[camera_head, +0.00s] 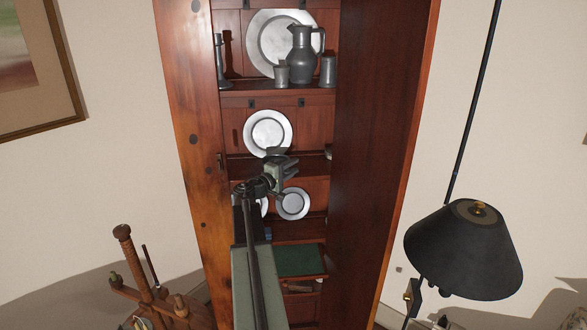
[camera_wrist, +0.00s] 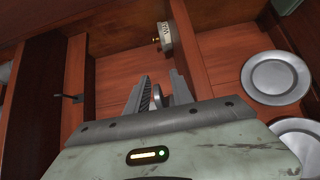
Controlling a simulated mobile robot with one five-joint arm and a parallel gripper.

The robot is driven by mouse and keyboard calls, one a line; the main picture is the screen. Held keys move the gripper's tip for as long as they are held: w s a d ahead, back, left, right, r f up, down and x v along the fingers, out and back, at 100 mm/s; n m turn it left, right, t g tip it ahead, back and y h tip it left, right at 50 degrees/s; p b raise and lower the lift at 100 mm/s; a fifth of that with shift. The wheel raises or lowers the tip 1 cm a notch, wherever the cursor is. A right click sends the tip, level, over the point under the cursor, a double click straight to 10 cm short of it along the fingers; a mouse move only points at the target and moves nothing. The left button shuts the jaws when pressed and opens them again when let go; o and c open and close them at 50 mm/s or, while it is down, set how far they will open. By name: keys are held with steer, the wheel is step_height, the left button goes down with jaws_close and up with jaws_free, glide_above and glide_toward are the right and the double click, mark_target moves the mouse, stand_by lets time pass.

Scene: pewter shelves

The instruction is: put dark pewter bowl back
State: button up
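In the head view, my gripper (camera_head: 284,171) is at the end of my extended arm, in front of the middle shelf (camera_head: 312,166) of the wooden cabinet. A small dark shape (camera_head: 277,152) shows just above it, partly hidden by it, and may be the dark pewter bowl. In the wrist view, the two fingers of my gripper (camera_wrist: 158,88) stand a little apart. A small grey curved piece shows between them. I cannot tell whether it is the edge of the bowl or part of a finger. No whole bowl is clear in either view.
A bright plate (camera_head: 268,133) stands above the gripper and a smaller plate (camera_head: 293,204) below. A pewter jug (camera_head: 303,54) stands on the upper shelf. A small labelled round thing (camera_wrist: 163,38) lies ahead of the fingers. Cabinet side walls bound both sides. A black lamp (camera_head: 464,250) stands right.

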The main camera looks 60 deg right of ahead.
steer(key=v, duration=1.2)
steer(key=w+a+f+t+y, duration=0.1)
steer(key=w+a+f+y, duration=0.3)
steer(key=a, duration=0.5)
steer(key=w+a+f+t+y, duration=0.1)
steer(key=w+a+f+t, duration=0.1)
steer(key=w+a+f, duration=0.5)
steer(key=w+a+f+t+y, duration=0.1)
steer(key=w+a+f+y, duration=0.25)
steer(key=a, duration=0.65)
steer(key=a+f+n+y, duration=0.1)
steer(key=a+f+y, duration=0.2)
steer(key=a, duration=1)
steer(key=a+f+n+y, duration=0.1)
steer(key=a+f+y, duration=0.2)
steer(key=a, duration=1)
steer(key=a+f+y, duration=0.3)
steer(key=a, duration=1)
steer(key=shift+w+a+n, duration=0.2)
steer(key=shift+w+n, duration=0.15)
steer(key=shift+n, duration=0.05)
